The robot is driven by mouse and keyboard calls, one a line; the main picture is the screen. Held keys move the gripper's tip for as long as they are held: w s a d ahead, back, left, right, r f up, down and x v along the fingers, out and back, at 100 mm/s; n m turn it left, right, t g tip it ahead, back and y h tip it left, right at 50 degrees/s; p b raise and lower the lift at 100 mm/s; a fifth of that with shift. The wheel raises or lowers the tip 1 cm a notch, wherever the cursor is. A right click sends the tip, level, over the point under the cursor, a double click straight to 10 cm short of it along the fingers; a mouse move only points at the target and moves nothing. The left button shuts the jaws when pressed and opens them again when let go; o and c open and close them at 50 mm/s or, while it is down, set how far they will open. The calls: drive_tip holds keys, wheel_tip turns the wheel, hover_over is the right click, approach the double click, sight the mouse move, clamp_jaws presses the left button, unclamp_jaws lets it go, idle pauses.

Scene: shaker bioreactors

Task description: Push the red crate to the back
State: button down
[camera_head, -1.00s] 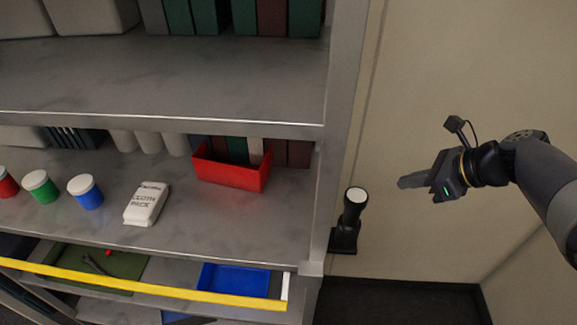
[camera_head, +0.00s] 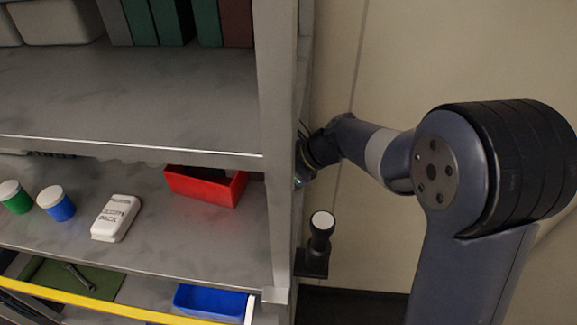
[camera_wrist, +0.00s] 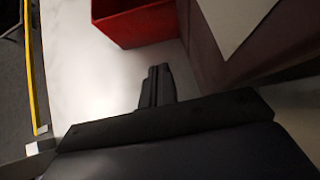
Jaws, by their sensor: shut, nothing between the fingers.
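The red crate (camera_head: 205,190) stands on the middle shelf (camera_head: 180,230), near the right end under the upper shelf. Its upper back part is hidden by the upper shelf's edge. In the wrist view, the red crate (camera_wrist: 140,27) shows at the top, ahead of my gripper (camera_wrist: 157,72). My gripper's fingers are shut and empty, pointing toward the crate over the pale shelf surface. A gap of shelf shows between the fingertips and the crate. In the head view, the fingers are hidden behind the right shelf post; only my wrist shows beside it.
The right shelf post (camera_head: 279,150) stands close to my arm. A blue tray (camera_head: 212,300) sits below. A black handle-like device (camera_head: 320,238) is outside the post.

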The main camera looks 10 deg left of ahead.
sight(243, 176)
drive_tip(key=shift+a+f+p, duration=0.25)
drive_tip(key=shift+a, duration=1)
drive_tip(key=shift+a+f+p, duration=0.25)
drive_tip(key=shift+a, duration=1)
drive_tip(key=shift+a+r+p, duration=0.15)
drive_tip(key=shift+a+p, duration=0.25)
drive_tip(key=shift+a, duration=0.75)
drive_tip(key=shift+d, duration=0.2)
drive_tip(key=d, duration=0.4)
drive_tip(key=shift+w+p, duration=0.1)
drive_tip(key=shift+p, duration=0.25)
drive_tip(key=v, duration=0.9)
drive_tip(key=shift+d+r+b, duration=0.2)
drive_tip(key=shift+d+b, duration=0.05)
drive_tip(key=shift+b, duration=0.2)
